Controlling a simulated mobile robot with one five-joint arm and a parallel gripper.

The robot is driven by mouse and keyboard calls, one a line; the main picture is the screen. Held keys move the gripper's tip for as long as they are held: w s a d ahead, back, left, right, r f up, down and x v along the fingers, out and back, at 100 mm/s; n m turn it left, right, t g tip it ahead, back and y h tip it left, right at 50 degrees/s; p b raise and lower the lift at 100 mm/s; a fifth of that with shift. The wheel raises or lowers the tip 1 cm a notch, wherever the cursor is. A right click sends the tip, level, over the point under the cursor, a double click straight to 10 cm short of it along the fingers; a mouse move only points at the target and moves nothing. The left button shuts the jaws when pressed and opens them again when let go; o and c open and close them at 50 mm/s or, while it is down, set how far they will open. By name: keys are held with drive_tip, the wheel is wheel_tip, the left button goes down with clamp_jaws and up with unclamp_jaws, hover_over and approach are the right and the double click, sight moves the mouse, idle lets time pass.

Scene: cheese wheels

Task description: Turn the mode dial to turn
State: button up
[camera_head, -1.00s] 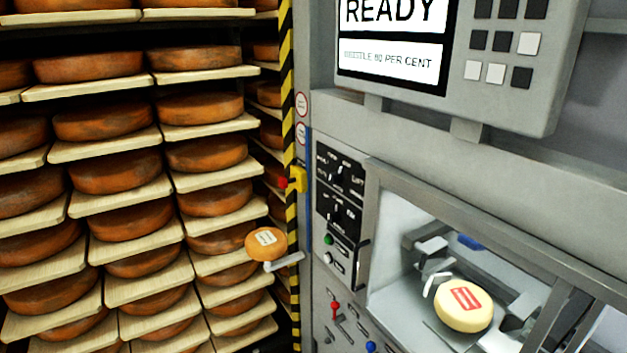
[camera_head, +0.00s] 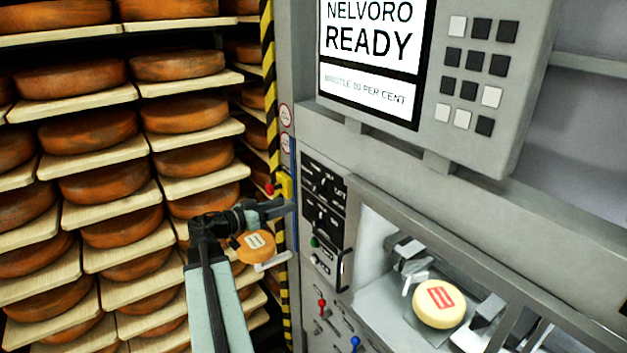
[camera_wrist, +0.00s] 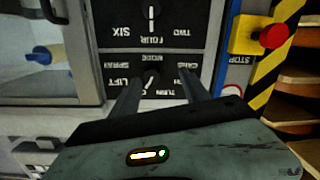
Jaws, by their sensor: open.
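The mode dial (camera_wrist: 152,77) is a black knob with a white mark on a black panel. Its labels appear upside down in the wrist view, with "LIFT" and "TURN" readable near it. Which label the mark points at is unclear. In the head view the dial panel (camera_head: 325,178) is on the grey machine's left column. My gripper (camera_wrist: 160,84) is open, its two dark fingers either side of the dial in the picture; I cannot tell whether they touch it. In the head view my gripper (camera_head: 282,207) is left of the panel.
A second dial (camera_wrist: 152,15) with "TWO", "FOUR" and "SIX" adjoins the mode dial. A red stop button (camera_wrist: 273,36) on a yellow box is close by. A cheese wheel (camera_head: 255,246) shows beside my gripper. The screen (camera_head: 368,60) reads "NELVORO READY". Cheese shelves fill the left.

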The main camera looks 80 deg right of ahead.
sight(314, 190)
drive_tip(key=shift+m+g, duration=0.5)
drive_tip(key=shift+m, duration=0.1)
drive_tip(key=x, duration=0.3)
drive_tip(key=r+x, duration=0.1)
drive_tip(key=x, duration=0.3)
drive_tip(key=s+a+r+x, duration=0.1)
drive_tip(key=x, duration=0.2)
drive_tip(key=shift+s+d+r, duration=0.1)
drive_tip(key=shift+s+d, duration=0.15)
drive_tip(key=shift+d, duration=0.05)
clamp_jaws()
